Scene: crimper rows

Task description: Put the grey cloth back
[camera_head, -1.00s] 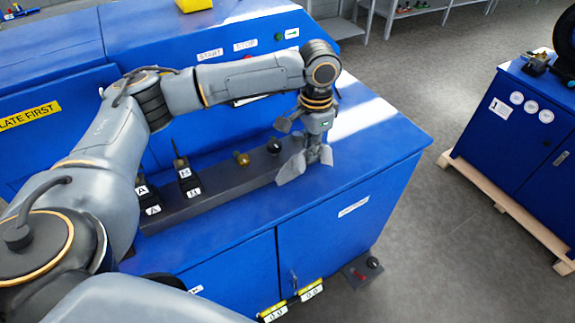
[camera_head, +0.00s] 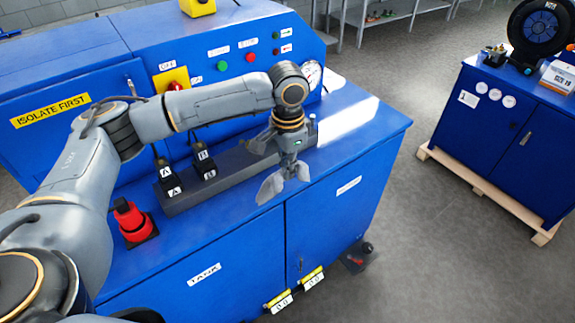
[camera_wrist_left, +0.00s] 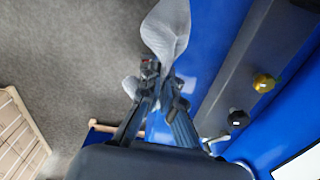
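The grey cloth (camera_head: 270,187) hangs from my left gripper (camera_head: 296,174) in the head view, over the front part of the blue bench top. In the left wrist view the cloth (camera_wrist_left: 166,32) bunches beyond the fingertips, with a smaller fold to the left. My left gripper (camera_wrist_left: 163,88) is shut on it. Blue bench top and grey floor show behind the cloth there. My right gripper is not in view.
A dark bar (camera_head: 222,182) with levers marked A and B lies along the bench; its knobs show in the wrist view (camera_wrist_left: 263,82). A red device (camera_head: 133,220) stands at the bench's left. A second blue cabinet (camera_head: 500,118) stands right across open floor (camera_head: 430,225).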

